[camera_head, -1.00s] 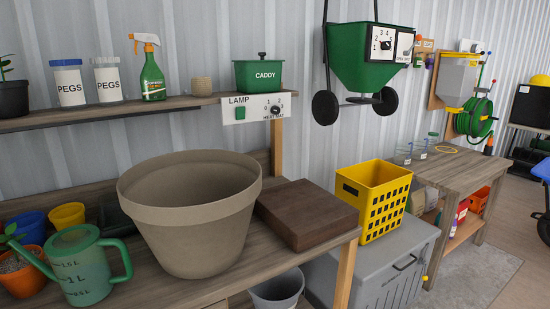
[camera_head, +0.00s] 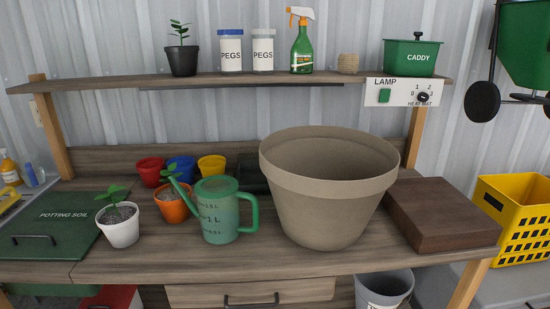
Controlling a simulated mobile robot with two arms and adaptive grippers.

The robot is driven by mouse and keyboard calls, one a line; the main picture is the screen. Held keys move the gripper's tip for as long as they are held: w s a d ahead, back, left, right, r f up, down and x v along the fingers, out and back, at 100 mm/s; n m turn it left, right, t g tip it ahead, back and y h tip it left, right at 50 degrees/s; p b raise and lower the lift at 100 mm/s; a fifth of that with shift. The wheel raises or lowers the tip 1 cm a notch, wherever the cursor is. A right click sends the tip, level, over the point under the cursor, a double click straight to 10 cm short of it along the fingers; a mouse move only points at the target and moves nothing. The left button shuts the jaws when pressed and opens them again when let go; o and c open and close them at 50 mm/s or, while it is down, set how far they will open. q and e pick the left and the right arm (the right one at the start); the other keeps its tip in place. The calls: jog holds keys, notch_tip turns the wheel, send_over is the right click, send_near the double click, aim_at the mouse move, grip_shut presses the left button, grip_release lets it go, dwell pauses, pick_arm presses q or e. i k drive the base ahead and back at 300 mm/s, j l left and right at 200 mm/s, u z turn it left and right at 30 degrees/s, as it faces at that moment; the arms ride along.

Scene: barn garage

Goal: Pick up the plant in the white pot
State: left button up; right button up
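The plant in the white pot (camera_head: 119,225) stands upright on the wooden bench at the left, with small green leaves (camera_head: 112,192) above dark soil. It is beside the green potting soil lid (camera_head: 58,222) and left of an orange pot with a plant (camera_head: 172,205). Nothing covers the white pot. Neither of my grippers shows in the head view.
A green watering can (camera_head: 222,212) and a large beige pot (camera_head: 325,195) stand to the right. A brown block (camera_head: 440,215) lies at the bench's right end. Red, blue and yellow pots (camera_head: 211,166) are behind. A shelf (camera_head: 200,83) runs above the bench.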

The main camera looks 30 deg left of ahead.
aim_at(119, 221)
jog(key=u, duration=1.9)
